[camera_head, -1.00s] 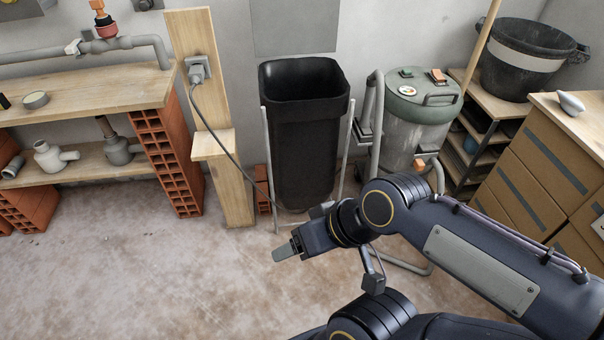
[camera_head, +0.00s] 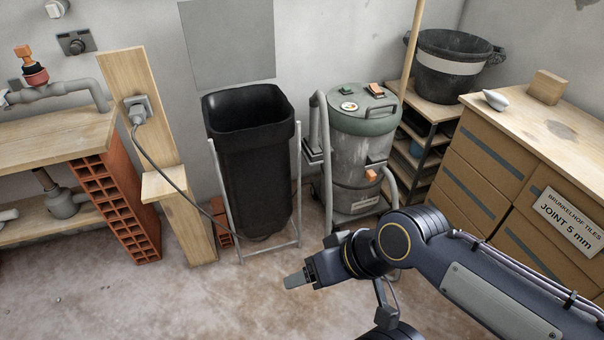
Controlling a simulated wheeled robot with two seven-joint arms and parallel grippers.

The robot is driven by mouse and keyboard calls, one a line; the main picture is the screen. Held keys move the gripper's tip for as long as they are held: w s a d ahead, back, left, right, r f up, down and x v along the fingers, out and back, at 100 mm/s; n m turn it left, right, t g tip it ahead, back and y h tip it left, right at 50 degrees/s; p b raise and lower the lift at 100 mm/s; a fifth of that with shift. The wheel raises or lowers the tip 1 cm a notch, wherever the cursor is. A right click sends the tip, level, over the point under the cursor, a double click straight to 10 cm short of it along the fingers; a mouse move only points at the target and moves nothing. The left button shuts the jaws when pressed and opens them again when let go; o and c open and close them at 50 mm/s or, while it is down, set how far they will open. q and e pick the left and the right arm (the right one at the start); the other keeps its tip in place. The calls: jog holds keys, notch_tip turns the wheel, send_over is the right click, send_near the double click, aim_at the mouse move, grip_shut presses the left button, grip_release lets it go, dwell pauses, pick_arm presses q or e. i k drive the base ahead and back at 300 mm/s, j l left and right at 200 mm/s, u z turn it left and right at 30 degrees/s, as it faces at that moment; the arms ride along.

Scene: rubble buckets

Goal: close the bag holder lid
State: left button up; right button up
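The bag holder is a pale thin frame (camera_head: 222,200) with a black bag (camera_head: 256,185) hanging in it, its mouth open upward. A flat grey panel (camera_head: 228,45) stands upright behind and above the bag, against the wall; it looks like the raised lid, but I cannot see a hinge. My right gripper (camera_head: 297,279) is in front of the holder, to its lower right in the picture, apart from it and pointing left. Its fingers are seen side-on, so any gap between them is hidden. I see nothing held in it. My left gripper is not in view.
A grey-green drum vacuum (camera_head: 358,150) stands close right of the holder. A wooden post (camera_head: 150,140) with a socket and hanging cable stands left, beside a brick-supported bench (camera_head: 55,140). The floor (camera_head: 190,300) in front is clear.

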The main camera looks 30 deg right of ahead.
aim_at(228, 43)
jog(key=z, duration=0.8)
jog(key=i+j+z, duration=0.2)
jog(key=i, duration=0.4)
jog(key=i+j+z, duration=0.2)
jog(key=i+j, duration=0.3)
jog(key=i, duration=0.05)
